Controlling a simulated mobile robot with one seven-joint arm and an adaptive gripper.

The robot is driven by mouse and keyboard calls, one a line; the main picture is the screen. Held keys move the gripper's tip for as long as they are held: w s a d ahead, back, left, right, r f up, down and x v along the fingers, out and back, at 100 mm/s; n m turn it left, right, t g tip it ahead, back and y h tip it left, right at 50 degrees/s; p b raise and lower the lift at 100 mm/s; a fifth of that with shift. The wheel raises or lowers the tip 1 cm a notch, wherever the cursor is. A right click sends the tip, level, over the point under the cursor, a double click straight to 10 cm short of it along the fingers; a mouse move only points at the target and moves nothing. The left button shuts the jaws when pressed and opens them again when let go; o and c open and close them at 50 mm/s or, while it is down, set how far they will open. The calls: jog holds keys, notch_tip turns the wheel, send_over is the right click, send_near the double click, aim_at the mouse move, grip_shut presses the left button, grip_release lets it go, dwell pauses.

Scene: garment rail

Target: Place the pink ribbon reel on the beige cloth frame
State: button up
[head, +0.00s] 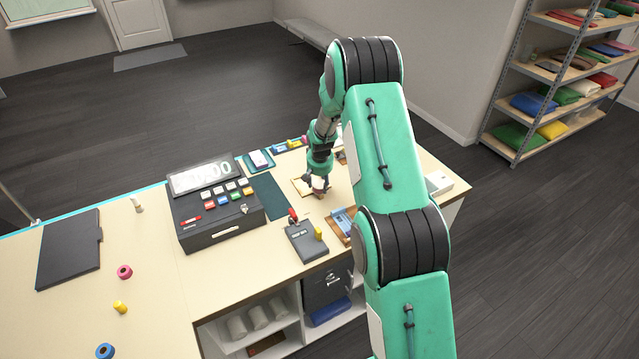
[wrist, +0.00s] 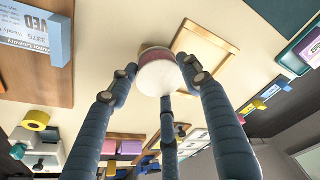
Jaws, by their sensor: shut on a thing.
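My three-fingered gripper (wrist: 160,85) is shut on a pale, whitish-pink reel (wrist: 157,72), which shows between its blue fingers in the wrist view. In the head view my gripper (head: 319,186) is low over the counter, and the held reel is small and partly hidden there. The beige cloth frame (wrist: 185,50), a wooden-edged square, lies just beside and behind the reel in the wrist view. Its edge also shows left of my gripper in the head view (head: 298,187). I cannot tell whether the reel touches the frame or counter.
A cash register (head: 215,205) stands left of the gripper, and a card terminal (head: 306,241) is in front. A deeper pink reel (head: 124,271), a yellow spool (head: 120,307) and a blue reel (head: 105,351) stand on the left counter. A dark green mat (head: 271,196) lies beside the register.

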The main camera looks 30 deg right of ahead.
jog(key=shift+f, duration=0.15)
jog(key=o, duration=1.2)
jog(key=shift+c, duration=0.2)
jog(key=shift+r, duration=0.2)
jog(key=v, duration=1.2)
jog(key=shift+b, duration=0.3)
jog(key=shift+w, duration=0.1)
